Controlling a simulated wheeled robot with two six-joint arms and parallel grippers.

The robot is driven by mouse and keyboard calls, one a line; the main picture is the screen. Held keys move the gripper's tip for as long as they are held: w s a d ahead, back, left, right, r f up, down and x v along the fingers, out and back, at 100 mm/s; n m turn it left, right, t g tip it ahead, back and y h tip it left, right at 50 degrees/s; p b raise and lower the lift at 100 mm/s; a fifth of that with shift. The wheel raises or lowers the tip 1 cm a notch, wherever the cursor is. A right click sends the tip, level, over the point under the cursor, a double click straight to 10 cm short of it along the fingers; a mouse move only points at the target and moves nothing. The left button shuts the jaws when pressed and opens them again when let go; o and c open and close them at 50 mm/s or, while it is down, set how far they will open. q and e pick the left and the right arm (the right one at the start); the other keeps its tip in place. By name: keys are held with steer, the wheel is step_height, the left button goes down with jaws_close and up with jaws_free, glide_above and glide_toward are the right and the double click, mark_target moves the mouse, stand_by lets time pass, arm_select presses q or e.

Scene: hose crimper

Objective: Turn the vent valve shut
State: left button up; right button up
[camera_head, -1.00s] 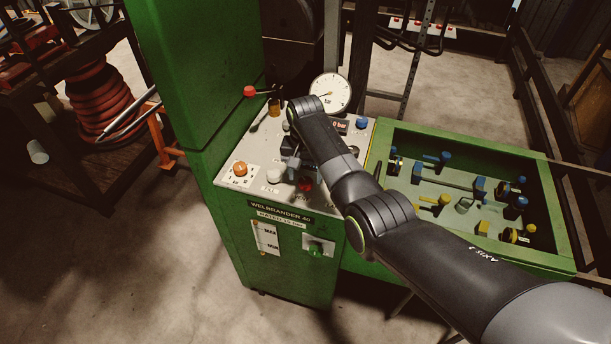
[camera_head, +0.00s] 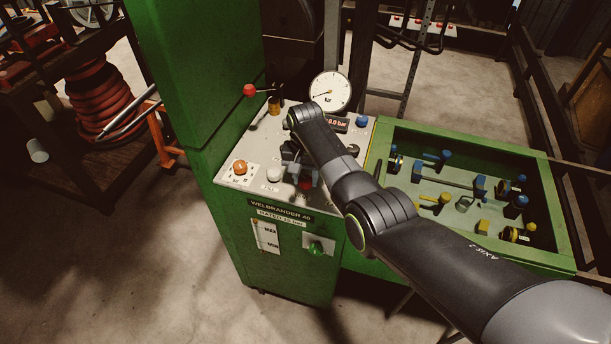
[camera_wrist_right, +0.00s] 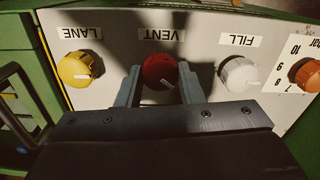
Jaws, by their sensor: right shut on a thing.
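The vent valve is a round red knob (camera_wrist_right: 160,71) under the VENT label in the right wrist view. A short white mark on it points to the lower right. In the head view a little of its red (camera_head: 305,185) shows on the sloped grey panel, mostly covered by my gripper. My right gripper (camera_wrist_right: 160,88) is shut on the knob, with one grey finger on each side. It also shows in the head view (camera_head: 303,174), reaching down to the panel. My left gripper is not in view.
A yellow LANE knob (camera_wrist_right: 81,68) and a white FILL knob (camera_wrist_right: 239,75) flank the vent knob closely. An orange knob (camera_head: 240,167), a blue knob (camera_head: 362,122), a dial gauge (camera_head: 330,92) and a red-ended lever (camera_head: 250,90) are nearby. A green tray (camera_head: 560,215) of fittings stands right.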

mark_target(305, 179)
steer(key=n+p, duration=0.1)
steer(key=n, duration=0.2)
steer(key=shift+r+n, duration=0.15)
steer(key=shift+n, duration=0.15)
steer(key=shift+n+p, duration=0.75)
steer(key=shift+n, duration=1.15)
steer(key=o, duration=1)
steer(key=shift+r, duration=0.25)
step_height(305, 179, up, 17)
steer(key=b, duration=0.1)
